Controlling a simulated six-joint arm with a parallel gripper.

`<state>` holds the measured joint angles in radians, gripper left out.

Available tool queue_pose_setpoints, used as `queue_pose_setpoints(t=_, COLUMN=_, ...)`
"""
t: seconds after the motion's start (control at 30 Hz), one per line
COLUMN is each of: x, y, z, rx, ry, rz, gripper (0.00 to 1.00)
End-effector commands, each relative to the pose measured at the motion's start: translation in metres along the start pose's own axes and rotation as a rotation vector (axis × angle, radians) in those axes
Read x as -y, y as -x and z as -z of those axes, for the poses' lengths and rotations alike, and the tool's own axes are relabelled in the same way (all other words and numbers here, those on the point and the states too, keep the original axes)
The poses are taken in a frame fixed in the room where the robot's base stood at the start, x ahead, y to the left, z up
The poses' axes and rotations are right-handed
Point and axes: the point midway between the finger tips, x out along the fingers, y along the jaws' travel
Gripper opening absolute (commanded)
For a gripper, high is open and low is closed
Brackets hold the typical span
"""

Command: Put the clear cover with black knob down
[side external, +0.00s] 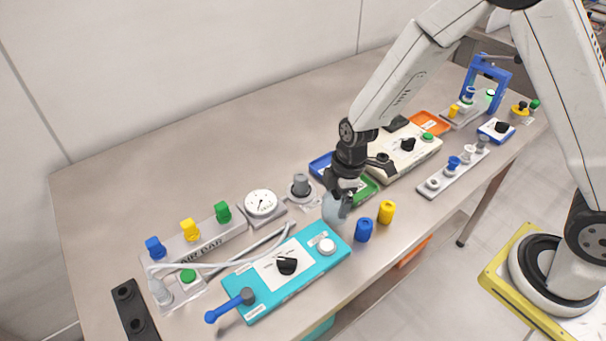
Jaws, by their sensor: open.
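The clear cover (333,212) is a pale, see-through, bluish cup shape near the middle of the side view, just behind the right end of the teal panel (262,298). My gripper (345,190) points down directly over it, with its jaws open around or just above the cover's top. The black knob is hard to tell apart from the dark gripper fingers. I cannot tell whether the cover's lower rim touches the table.
A blue cap (363,230) and a yellow cap (386,212) stand close on the right. A grey knob (300,185) and a round gauge (261,204) are on the left. A green tray (367,190) lies behind my gripper. The table's back left is clear.

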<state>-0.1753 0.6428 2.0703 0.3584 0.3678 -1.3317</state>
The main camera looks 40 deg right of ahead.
Motion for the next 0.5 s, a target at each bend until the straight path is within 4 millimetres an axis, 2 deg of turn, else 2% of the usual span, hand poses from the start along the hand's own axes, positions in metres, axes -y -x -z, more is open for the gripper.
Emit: queue_pose_setpoints(t=0.5, x=-0.001, y=0.058, z=0.000, rx=-0.001, ry=-0.001, rz=-0.003, gripper=1.00)
